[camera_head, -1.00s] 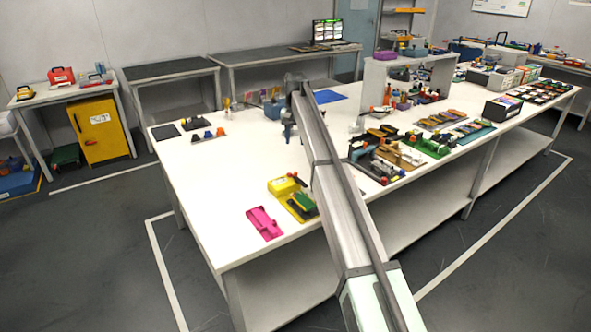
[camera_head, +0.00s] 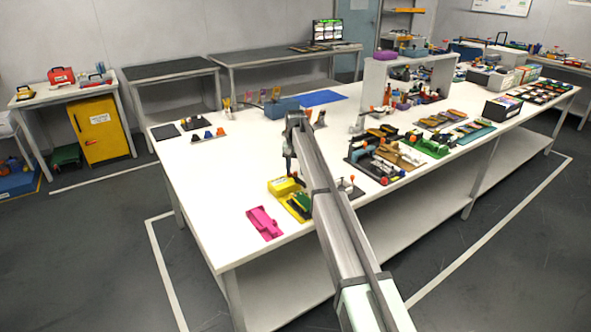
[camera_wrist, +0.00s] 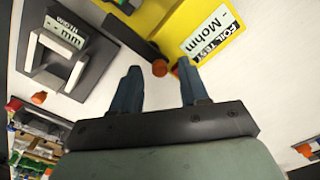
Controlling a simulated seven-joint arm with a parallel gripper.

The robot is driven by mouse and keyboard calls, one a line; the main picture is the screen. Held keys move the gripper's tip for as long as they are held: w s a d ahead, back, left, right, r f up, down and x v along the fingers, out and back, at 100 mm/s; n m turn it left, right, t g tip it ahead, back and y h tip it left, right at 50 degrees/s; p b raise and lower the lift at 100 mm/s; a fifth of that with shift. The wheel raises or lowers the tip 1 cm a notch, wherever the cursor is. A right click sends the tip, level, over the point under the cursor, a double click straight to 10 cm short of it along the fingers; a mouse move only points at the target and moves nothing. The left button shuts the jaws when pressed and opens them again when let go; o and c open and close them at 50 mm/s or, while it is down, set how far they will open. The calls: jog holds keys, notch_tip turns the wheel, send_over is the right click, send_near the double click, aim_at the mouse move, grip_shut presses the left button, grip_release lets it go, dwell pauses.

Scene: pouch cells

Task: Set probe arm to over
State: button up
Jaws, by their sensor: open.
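The yellow tester (camera_wrist: 207,35), labelled FOIL TEST Mohm, lies at the top of the wrist view. It also shows near the table's front edge in the head view (camera_head: 282,187). A dark bar, apparently the probe arm (camera_wrist: 125,33), runs beside it and ends near an orange knob (camera_wrist: 160,68). A red part shows by the tester's edge, partly behind a fingertip. My gripper (camera_wrist: 159,66) is open, its two blue fingers either side of the knob in the picture. Contact cannot be told. In the head view my gripper (camera_head: 289,174) is just above the tester.
A grey frame device with an mm label (camera_wrist: 62,62) stands left of the tester in the wrist view. In the head view a magenta tray (camera_head: 264,223) lies left of the tester, and a green piece (camera_head: 301,202) is close beside it. The table's left middle is clear.

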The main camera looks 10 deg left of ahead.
jog(key=shift+f, duration=0.1)
grip_shut()
dwell(0.4)
dwell(0.3)
